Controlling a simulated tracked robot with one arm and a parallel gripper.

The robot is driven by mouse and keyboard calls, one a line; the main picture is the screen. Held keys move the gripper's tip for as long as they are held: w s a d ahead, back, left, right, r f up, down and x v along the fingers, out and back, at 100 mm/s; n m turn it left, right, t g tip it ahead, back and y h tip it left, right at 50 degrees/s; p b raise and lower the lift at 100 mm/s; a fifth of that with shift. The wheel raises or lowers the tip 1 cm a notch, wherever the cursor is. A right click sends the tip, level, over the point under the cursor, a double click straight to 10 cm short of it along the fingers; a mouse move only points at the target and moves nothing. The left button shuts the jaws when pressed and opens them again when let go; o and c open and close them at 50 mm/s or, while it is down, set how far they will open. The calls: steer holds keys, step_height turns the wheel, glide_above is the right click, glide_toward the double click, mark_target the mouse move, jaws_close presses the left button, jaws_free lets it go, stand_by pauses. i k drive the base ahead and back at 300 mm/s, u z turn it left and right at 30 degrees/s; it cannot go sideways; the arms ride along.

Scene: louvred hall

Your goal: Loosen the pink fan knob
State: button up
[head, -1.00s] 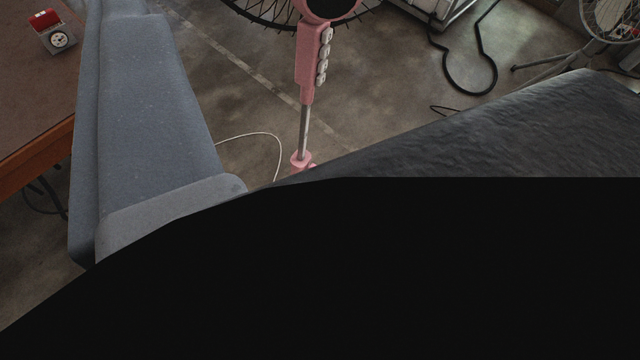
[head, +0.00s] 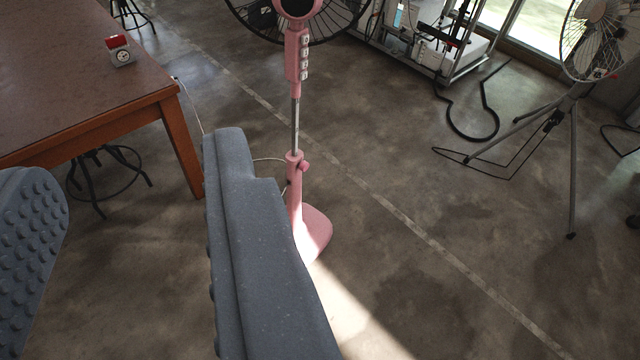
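The pink standing fan (head: 298,60) is upright near the picture's centre in the head view. Its round base (head: 316,232) rests on the floor, partly hidden by my finger. The pink knob (head: 304,166) sticks out to the right from the collar where the thin metal pole enters the lower pink tube. My gripper (head: 125,158) is open, with two grey fingers well apart and studded inner pads. Nothing shows between them except background. The right finger stands in front of the fan's lower tube, left of and below the knob, which is in clear view. The gripper does not appear to touch it.
A brown table (head: 80,85) with a red-topped timer (head: 121,50) stands at the left, with stools (head: 100,180) beside it. A grey tripod fan (head: 590,45) and a wheeled rack (head: 430,40) stand at the right. A black cable lies there. Open floor (head: 430,290) lies front right.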

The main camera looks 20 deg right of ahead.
mark_target(303, 166)
steer(key=z, duration=0.3)
steer(key=i, duration=0.55)
steer(key=z, duration=0.65)
steer(key=i, duration=0.5)
